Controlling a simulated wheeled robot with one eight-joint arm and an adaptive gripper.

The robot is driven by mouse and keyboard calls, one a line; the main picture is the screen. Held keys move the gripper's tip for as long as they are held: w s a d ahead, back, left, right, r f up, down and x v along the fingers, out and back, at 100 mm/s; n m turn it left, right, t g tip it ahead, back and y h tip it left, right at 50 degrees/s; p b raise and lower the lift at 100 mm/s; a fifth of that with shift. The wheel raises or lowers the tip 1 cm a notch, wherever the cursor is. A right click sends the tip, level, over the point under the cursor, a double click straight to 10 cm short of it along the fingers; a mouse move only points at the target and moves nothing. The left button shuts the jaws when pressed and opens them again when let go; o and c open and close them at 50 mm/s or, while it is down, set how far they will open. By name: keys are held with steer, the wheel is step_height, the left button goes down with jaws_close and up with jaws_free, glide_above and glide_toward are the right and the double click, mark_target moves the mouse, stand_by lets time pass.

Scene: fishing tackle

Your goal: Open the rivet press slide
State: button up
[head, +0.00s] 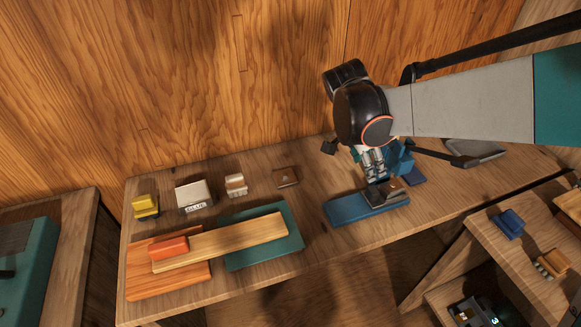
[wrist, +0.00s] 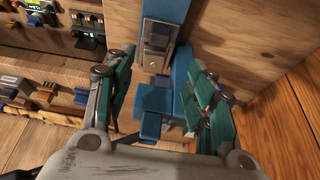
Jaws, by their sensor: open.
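The rivet press is a blue tool on the wooden table, with a long flat blue base (head: 352,210) and an upright blue part (head: 402,158) at its back. A metal piece (head: 393,187), which may be the slide, lies on the base; I cannot tell how far it has travelled. In the wrist view the metal piece (wrist: 157,38) sits on the blue body beyond my fingertips. My gripper (head: 376,168) is above the back of the press, and partly hides it. Its teal fingers (wrist: 158,78) are spread on either side of the blue parts, holding nothing.
At the table's left are a yellow block (head: 145,206), a white labelled box (head: 194,196), and a wooden plank (head: 225,240) across an orange board and a teal mat (head: 291,246). A lower shelf (head: 480,235) with small items stands at right. A wooden wall rises behind.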

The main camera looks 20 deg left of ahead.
mark_target(372, 190)
steer(key=b+x, duration=0.1)
steer(key=x, duration=0.3)
steer(key=b+x, duration=0.2)
steer(key=x, duration=0.2)
steer(key=b+x, duration=0.1)
steer(key=x, duration=0.4)
steer(key=shift+s+a+f+b, duration=0.15)
steer(key=shift+s+a+b, duration=0.15)
steer(key=shift+s, duration=0.15)
steer(key=shift+c, duration=0.6)
